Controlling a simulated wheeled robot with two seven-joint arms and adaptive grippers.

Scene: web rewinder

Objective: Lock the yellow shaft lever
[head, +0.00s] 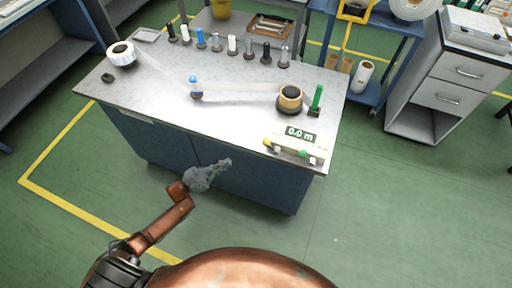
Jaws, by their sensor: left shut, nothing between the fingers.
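The rewinder bench (230,125) has a grey top and stands ahead of me. A tan and black roll or core (290,99) sits at its right, joined by a pale web to a blue-topped post (196,88). A green upright handle (318,97) stands beside the roll. A pale control strip (293,151) at the front right edge has a small yellow part (267,142) at its left end; I cannot tell whether this is the shaft lever. My left gripper (226,163) is shut and empty, in front of the bench, apart from everything on it. My right gripper is out of view.
A white roll (122,54) sits at the bench's left, and several small posts (232,44) line its back edge. A "0.0 m" display (300,134) is above the strip. A blue cart (375,45) and drawer cabinet (440,90) stand right. The front floor is clear.

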